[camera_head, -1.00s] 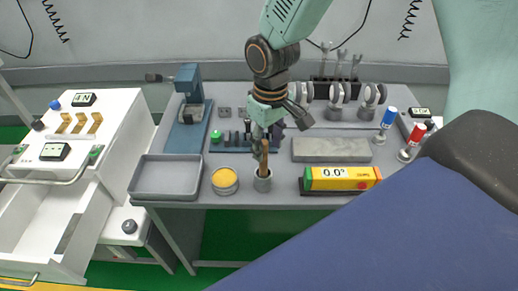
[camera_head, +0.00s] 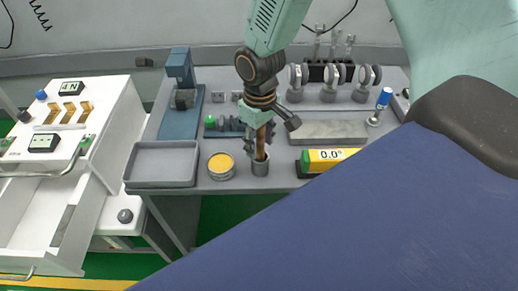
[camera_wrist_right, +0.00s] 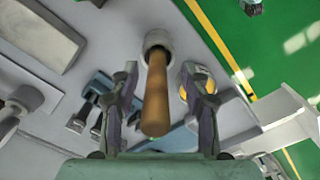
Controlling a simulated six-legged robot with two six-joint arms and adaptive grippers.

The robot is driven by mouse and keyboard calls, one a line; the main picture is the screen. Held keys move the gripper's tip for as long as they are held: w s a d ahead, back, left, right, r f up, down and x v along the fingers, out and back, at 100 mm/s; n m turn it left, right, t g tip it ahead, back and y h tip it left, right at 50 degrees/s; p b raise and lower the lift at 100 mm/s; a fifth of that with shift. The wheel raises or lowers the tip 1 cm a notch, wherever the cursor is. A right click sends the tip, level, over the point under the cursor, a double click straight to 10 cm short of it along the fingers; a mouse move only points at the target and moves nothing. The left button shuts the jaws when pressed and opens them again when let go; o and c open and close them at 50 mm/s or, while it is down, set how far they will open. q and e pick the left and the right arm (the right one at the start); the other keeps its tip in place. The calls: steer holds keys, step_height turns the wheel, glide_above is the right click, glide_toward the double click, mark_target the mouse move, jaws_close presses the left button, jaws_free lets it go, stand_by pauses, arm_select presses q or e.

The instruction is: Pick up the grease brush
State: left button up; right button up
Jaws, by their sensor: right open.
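The grease brush (camera_head: 260,143) shows as a brown wooden handle standing upright in a small grey cup (camera_head: 260,168) at the front of the grey table. Its bristle end is hidden inside the cup. My right gripper (camera_head: 262,146) is above the cup, with its fingers around the handle. In the right wrist view the handle (camera_wrist_right: 156,95) lies between the two open fingers of the right gripper (camera_wrist_right: 160,90), with a gap on each side. The cup (camera_wrist_right: 158,42) is beyond the fingertips. My left gripper is not in view.
A yellow-topped tin (camera_head: 221,166) stands just left of the cup, beside an empty grey tray (camera_head: 162,164). A yellow digital level (camera_head: 326,158) and a grey stone block (camera_head: 328,131) lie to the right. A white drawer cart (camera_head: 88,115) stands at the left.

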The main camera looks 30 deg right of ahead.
steer(key=shift+d, duration=0.25)
steer(key=shift+c, duration=1.2)
steer(key=shift+w+a, duration=0.1)
steer(key=shift+a, duration=0.1)
steer(key=c, duration=0.4)
steer(key=shift+d, duration=0.15)
jaws_close()
steer(key=shift+r, duration=0.2)
step_height(320, 180, up, 9)
steer(key=shift+r+p, duration=0.1)
steer(key=shift+p, duration=0.8)
steer(key=shift+r, duration=0.2)
